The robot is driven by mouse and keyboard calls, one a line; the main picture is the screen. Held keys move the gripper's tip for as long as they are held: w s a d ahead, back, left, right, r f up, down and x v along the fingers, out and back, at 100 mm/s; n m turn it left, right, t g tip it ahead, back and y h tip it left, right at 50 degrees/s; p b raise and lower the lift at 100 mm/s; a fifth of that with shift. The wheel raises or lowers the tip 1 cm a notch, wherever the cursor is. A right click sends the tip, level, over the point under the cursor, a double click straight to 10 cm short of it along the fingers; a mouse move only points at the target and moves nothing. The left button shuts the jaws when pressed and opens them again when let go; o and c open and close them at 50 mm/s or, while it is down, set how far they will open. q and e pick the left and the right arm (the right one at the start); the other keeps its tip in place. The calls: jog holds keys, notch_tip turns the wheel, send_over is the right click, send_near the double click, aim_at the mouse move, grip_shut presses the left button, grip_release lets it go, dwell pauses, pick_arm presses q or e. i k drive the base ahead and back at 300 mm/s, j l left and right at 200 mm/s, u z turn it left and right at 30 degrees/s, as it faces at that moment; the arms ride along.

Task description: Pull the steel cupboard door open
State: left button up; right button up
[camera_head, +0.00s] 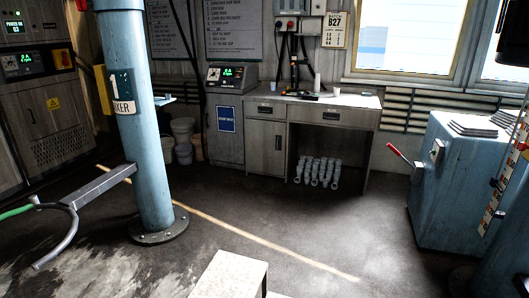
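Neither of my grippers is in view. A grey metal cabinet door (265,149) with a small handle is shut at the left end of the desk, under a drawer. Left of it stands a narrow grey cabinet (227,150) with a blue sign on its front. A tall dark cabinet (40,110) with display panels and a yellow warning label stands at the far left, and its front looks shut. I cannot tell which of these is the steel cupboard.
A blue column (142,150) stands in front at left, with a grey bracket beside it. A blue machine (452,180) with a red-handled lever stands at right. A pale box-shaped thing (232,275) is at the bottom edge. The mid floor is clear.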

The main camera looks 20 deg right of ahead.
aim_at(266, 140)
jog(key=l+z, duration=0.45)
jog(key=i+l+z, duration=0.45)
jog(key=i+l, duration=0.3)
jog(key=i+l+z, duration=0.4)
jog(key=i+l, duration=0.3)
jog(key=i, duration=0.2)
jog(key=i+u, duration=0.2)
jog(key=i, duration=0.25)
jog(key=i+u, duration=0.2)
jog(key=i, duration=0.3)
jog(key=i+l+u, duration=0.2)
jog(key=i, duration=0.25)
jog(key=i+l+u, duration=0.2)
jog(key=i, duration=0.25)
